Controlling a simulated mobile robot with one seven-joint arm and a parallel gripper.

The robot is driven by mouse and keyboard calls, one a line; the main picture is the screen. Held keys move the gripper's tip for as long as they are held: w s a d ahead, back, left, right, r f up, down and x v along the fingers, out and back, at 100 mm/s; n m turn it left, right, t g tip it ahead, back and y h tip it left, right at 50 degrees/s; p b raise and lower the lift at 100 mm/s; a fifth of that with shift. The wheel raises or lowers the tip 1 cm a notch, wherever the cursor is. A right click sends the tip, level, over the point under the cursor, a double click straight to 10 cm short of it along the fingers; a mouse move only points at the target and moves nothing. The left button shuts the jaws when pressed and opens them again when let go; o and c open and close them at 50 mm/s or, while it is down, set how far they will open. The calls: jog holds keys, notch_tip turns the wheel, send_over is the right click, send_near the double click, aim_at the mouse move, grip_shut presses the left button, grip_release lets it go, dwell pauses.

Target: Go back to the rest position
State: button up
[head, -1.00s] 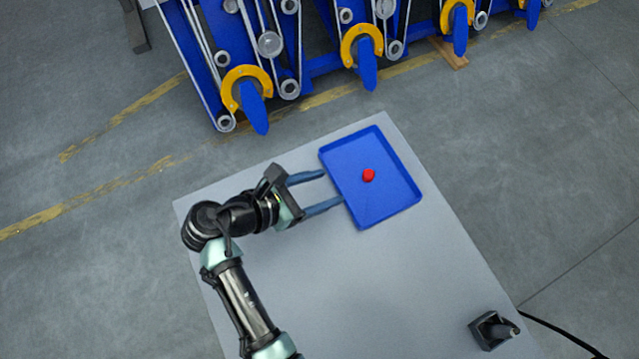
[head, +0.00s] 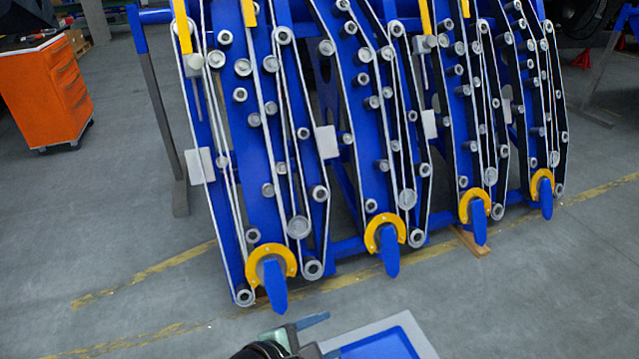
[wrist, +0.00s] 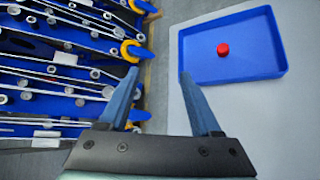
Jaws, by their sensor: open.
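My gripper (wrist: 158,73) is open, with nothing between its two blue-grey fingers in the wrist view. In the head view my gripper (head: 324,335) shows only in part at the bottom edge, left of the blue tray (head: 408,321). The wrist view shows the tray (wrist: 284,50) at the upper right, beyond the right fingertip. A small red object (wrist: 223,49) lies inside the tray, apart from the fingers. It is out of frame in the head view.
The grey table (wrist: 270,120) carries the tray. The blue harvester chassis (head: 262,150) with rollers, belts and yellow brackets stands beyond the table. An orange tool cabinet (head: 48,95) stands at far left. Floor with a worn yellow line lies between them.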

jog(key=w+a+r+m+t+y, duration=0.1)
jog(key=w+r+m+t+y, duration=0.2)
jog(key=r, duration=0.8)
jog(key=w+r+m+t, duration=0.2)
jog(key=r+m+t, duration=0.2)
jog(key=r, duration=0.6)
jog(key=w+a+r+m+t+y, duration=0.1)
jog(key=w+r+m+t+y, duration=0.2)
jog(key=r, duration=0.8)
jog(key=s+r+m+t, duration=0.4)
jog(key=s+r, duration=0.3)
jog(key=r, duration=0.6)
jog(key=s+d+r+m+t+y+p, duration=0.1)
jog(key=s+r+m+t, duration=0.3)
jog(key=s+r, duration=0.4)
notch_tip(320, 180, up, 5)
jog(key=shift+s+d+f+m+t+y+p, duration=0.15)
jog(key=shift+m+t+y+p, duration=0.2)
jog(key=shift+t, duration=0.35)
